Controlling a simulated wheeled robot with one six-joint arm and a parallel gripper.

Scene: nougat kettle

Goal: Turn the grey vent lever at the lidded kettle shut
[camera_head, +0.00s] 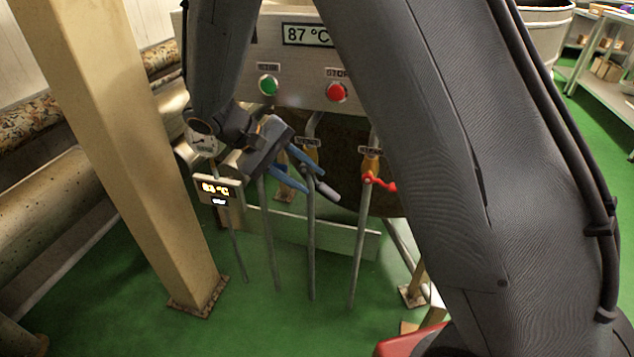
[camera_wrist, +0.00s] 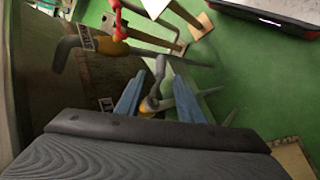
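The grey vent lever (camera_head: 328,190) sits on a brass-coloured valve on a thin upright pipe, in front of a dark vessel wall (camera_head: 340,133). The lever points down and right in the head view. My gripper (camera_head: 315,181) has two blue fingers, which are open around the lever with gaps visible. In the wrist view, the grey lever (camera_wrist: 158,72) stands between the fingertips of my gripper (camera_wrist: 159,78). I cannot tell whether either finger touches it. The vessel's lid is not visible, and my arm hides part of the vessel.
A red-handled valve (camera_head: 376,181) is on a pipe just to the right. Above is a panel with a green button (camera_head: 268,85), a red button (camera_head: 337,92) and an 87 °C display (camera_head: 307,35). A beige post (camera_head: 130,150) stands left.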

